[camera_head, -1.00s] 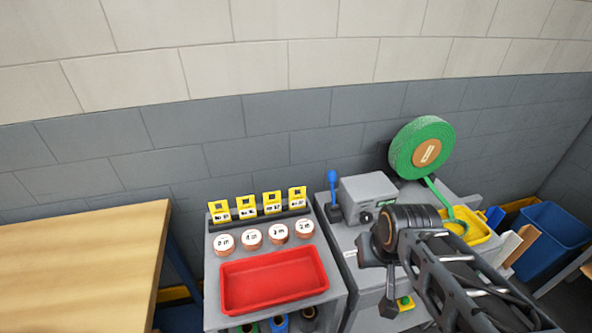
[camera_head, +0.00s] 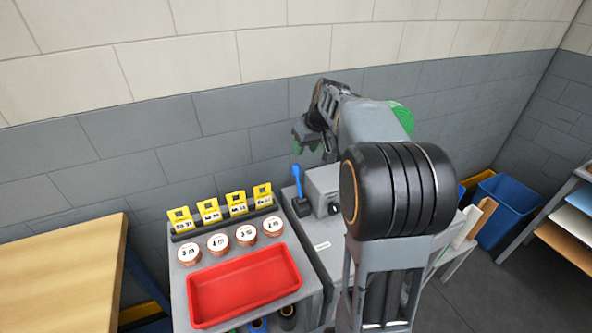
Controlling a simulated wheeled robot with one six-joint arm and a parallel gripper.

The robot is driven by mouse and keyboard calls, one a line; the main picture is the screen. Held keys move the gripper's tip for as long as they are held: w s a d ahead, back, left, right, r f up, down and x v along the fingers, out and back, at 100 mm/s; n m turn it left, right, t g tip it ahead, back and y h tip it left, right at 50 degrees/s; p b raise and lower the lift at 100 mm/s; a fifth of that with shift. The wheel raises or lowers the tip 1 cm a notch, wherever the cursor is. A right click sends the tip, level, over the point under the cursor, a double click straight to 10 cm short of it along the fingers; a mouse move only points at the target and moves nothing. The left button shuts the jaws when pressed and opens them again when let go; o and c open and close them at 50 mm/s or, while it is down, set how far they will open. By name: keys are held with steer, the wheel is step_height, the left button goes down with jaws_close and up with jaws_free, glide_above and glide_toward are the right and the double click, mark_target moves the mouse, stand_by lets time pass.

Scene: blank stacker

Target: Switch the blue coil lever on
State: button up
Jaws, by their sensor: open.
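The blue coil lever (camera_head: 297,181) stands nearly upright on a dark base at the left of the grey machine box (camera_head: 322,184). Its round tip points up. My gripper (camera_head: 312,148) is open and empty, above and slightly right of the lever tip in the picture, towards the wall. I see no contact with the lever, but the exact gap in depth is unclear. The green coil (camera_head: 403,116) is mostly hidden behind my arm, and so is the right part of the machine.
A red tray (camera_head: 243,288) lies left of the machine, with several round labelled pieces (camera_head: 246,235) and yellow tags (camera_head: 238,203) behind it. A wooden table (camera_head: 60,265) is at far left. A blue bin (camera_head: 503,207) stands at right. The wall is close behind.

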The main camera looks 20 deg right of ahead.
mark_target(297, 166)
steer(key=x, duration=0.4)
steer(key=w+d+x, duration=0.1)
steer(key=x, duration=0.4)
steer(key=d+x, duration=0.1)
steer(key=x, duration=0.4)
steer(key=shift+w+a, duration=0.1)
steer(key=shift+w, duration=0.2)
steer(key=shift+c, duration=0.2)
jaws_close()
